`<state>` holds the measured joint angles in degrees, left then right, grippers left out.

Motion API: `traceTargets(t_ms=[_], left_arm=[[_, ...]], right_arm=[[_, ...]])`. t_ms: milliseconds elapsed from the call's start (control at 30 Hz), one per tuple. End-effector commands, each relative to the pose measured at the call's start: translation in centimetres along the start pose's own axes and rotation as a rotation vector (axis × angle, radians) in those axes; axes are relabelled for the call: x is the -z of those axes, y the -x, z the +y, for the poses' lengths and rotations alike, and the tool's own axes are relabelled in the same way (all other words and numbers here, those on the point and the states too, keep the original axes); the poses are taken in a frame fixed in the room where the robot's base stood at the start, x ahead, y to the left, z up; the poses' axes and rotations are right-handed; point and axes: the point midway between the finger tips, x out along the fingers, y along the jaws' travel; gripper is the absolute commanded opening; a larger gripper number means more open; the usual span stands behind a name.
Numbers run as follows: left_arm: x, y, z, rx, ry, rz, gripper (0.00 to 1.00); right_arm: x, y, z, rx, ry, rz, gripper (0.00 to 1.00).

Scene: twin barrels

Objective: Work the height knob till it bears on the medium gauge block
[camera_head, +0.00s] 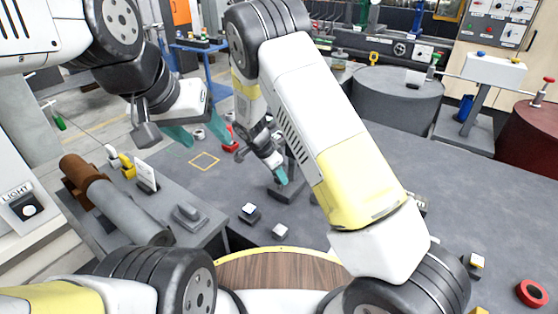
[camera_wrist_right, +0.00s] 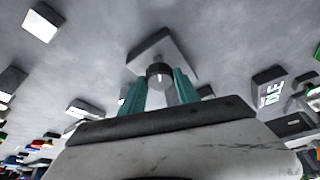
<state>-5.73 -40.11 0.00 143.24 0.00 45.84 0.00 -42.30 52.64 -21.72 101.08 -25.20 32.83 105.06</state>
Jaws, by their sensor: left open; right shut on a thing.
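My right gripper (camera_head: 279,174) reaches down to a dark stand (camera_head: 288,193) on the grey table. In the right wrist view, its teal fingers (camera_wrist_right: 160,90) are closed on either side of a dark round knob (camera_wrist_right: 159,72) with a pale centre. A flat base (camera_wrist_right: 165,47) shows behind the knob. My left gripper (camera_head: 197,135) has its teal fingers apart and hangs empty over the table's far left. Small dark blocks with white tops (camera_head: 249,210) (camera_head: 280,230) lie nearer me; I cannot tell which is the medium gauge block. The contact under the knob is hidden.
A yellow square outline (camera_head: 204,161) is marked on the table, with a red object (camera_head: 230,137) beyond it. A grey pipe (camera_head: 122,208) lies on the left bench. Dark drums (camera_head: 398,97) stand behind.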

Motion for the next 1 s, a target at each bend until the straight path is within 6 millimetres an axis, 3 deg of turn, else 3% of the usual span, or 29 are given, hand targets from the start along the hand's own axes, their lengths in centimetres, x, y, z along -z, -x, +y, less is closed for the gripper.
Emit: traceTargets(t_ms=[1000], left_arm=[[0.00, 0.00, 0.00, 0.000, 0.000, 0.000, 0.59]], right_arm=[[0.44, -0.02, 0.40, 0.362, 0.860, 0.000, 0.00]])
